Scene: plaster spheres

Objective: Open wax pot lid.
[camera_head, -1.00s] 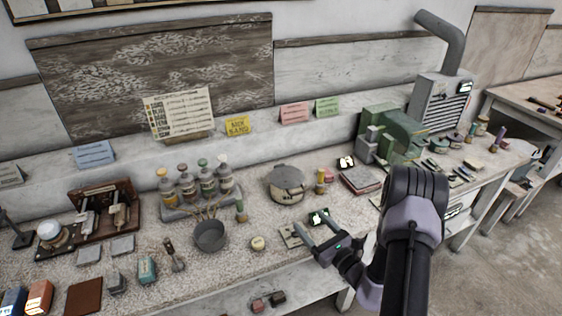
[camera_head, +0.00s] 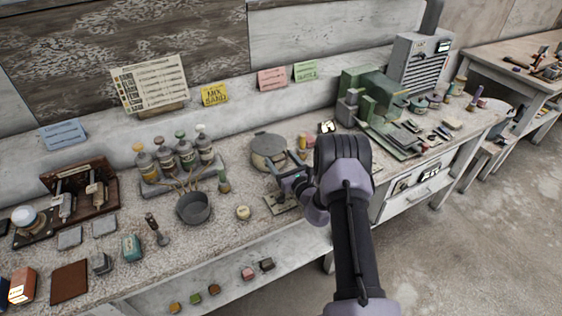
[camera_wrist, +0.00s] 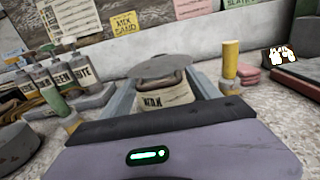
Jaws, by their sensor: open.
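The wax pot (camera_head: 264,163) is a round beige pot standing on the bench, with a flat grey lid (camera_head: 269,144) on top. In the wrist view the pot (camera_wrist: 165,92) shows a dark-lettered label, and its grey lid (camera_wrist: 160,66) spans the top. My gripper (camera_head: 283,172) is open at the near side of the pot. In the wrist view the fingers of my gripper (camera_wrist: 162,84) lie left and right of the pot, below the lid. I cannot tell whether they touch it. The lower pot is hidden behind my gripper's body.
A yellow-capped bottle (camera_wrist: 230,65) stands close right of the pot. A rack of bottles (camera_head: 180,160) and a dark grey pan (camera_head: 194,207) stand to the left. A green machine (camera_head: 368,105) is at the back right.

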